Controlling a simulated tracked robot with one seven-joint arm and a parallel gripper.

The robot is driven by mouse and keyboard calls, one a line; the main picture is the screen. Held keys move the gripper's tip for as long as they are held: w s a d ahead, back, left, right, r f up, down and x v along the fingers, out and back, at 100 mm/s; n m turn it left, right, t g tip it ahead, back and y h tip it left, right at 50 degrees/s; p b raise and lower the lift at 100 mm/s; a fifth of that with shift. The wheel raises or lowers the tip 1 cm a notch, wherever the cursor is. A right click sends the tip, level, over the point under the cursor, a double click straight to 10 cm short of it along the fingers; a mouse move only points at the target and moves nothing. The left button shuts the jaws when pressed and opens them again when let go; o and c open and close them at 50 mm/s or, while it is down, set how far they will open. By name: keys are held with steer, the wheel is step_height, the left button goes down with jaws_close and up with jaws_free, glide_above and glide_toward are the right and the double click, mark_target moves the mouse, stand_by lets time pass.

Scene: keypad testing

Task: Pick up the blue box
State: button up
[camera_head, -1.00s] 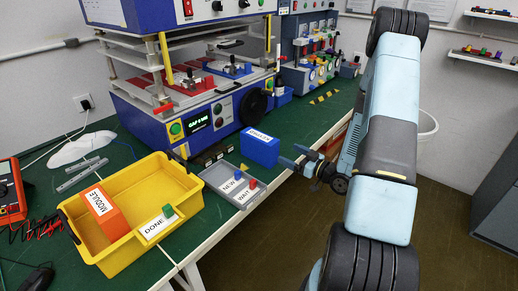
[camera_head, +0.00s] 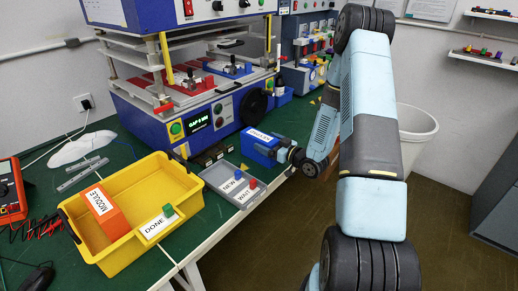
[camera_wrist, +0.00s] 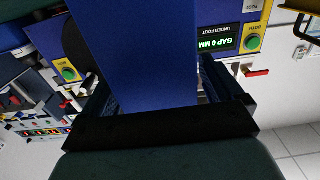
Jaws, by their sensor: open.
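The blue box (camera_head: 259,141) with a white label stands on the green table, just behind the grey tray. My gripper (camera_head: 278,153) is at the box's right end, with its jaws reaching around it. In the wrist view the blue box (camera_wrist: 135,55) fills the middle, between one dark finger on the left and one on the right. The jaws are open. The label does not show in the wrist view, and whether a finger touches the box I cannot tell.
The grey tray (camera_head: 208,174), marked NEW and WAIT, holds small blue and red pieces. A yellow bin (camera_head: 122,228) with an orange MODULE box (camera_head: 104,211) stands to the left. The blue press (camera_head: 155,128) stands close behind. A white bucket (camera_head: 415,130) is at right.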

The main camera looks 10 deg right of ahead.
steer(key=shift+w+a, duration=0.4)
steer(key=shift+w, duration=0.2)
steer(key=c, duration=1.2)
